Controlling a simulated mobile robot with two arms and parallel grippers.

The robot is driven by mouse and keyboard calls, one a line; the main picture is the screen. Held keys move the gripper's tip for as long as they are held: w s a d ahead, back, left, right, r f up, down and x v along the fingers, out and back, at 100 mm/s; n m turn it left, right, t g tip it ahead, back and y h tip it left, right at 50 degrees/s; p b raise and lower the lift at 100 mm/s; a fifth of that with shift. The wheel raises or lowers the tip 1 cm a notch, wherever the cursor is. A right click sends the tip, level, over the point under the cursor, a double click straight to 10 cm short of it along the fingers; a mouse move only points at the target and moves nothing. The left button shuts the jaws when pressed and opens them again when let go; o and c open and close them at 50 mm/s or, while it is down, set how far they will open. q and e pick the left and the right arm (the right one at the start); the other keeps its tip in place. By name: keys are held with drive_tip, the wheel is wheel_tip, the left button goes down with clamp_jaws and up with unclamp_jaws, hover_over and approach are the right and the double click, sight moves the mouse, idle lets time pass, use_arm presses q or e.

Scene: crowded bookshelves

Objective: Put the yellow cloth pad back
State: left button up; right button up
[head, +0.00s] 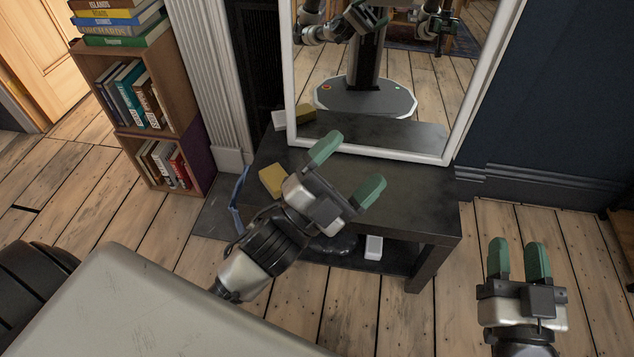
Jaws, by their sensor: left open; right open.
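The yellow cloth pad (272,179) lies on the left part of the dark low table's top (410,190). My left gripper (346,170) is open and empty above the table, just right of the pad. Its wrist is close to the pad in the picture, and whether it covers part of the pad is hard to tell. My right gripper (518,258) is open and empty over the floor, right of the table.
A white-framed mirror (400,156) stands at the table's back and reflects my body and a yellow piece. A small white block (373,247) sits on the lower shelf. A blue strip (238,198) is at the table's left. A bookcase (150,160) stands far left.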

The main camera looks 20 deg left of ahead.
use_arm(q)
drive_tip(key=s+a+f+n+g+y, duration=0.1)
drive_tip(key=a+f+n+y, duration=0.3)
drive_tip(key=n+y, duration=0.4)
drive_tip(key=s+n, duration=0.1)
drive_tip(key=n, duration=0.5)
drive_tip(key=shift+a+f+n, duration=0.15)
drive_tip(key=shift+f+n, duration=0.05)
drive_tip(key=shift+n, duration=0.1)
